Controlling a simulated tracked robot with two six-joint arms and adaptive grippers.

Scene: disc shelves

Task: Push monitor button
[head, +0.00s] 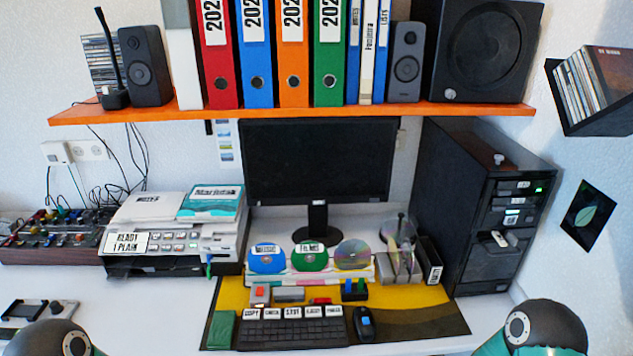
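The monitor (318,160) stands upright at the back of the desk in the head view, under the orange shelf. Its screen is dark, and its stand (317,222) is behind the row of discs. A small light mark shows at the middle of its lower bezel; I cannot make out a separate button. Only rounded parts of my two arms show at the bottom left and bottom right corners. Neither gripper is in view.
An orange shelf (350,113) with binders and speakers overhangs the monitor. A black computer tower (470,220) stands right, a printer (165,245) left. Upright discs (310,258), a keyboard (290,333) and a mouse (365,323) lie in front. The front-left desk is partly clear.

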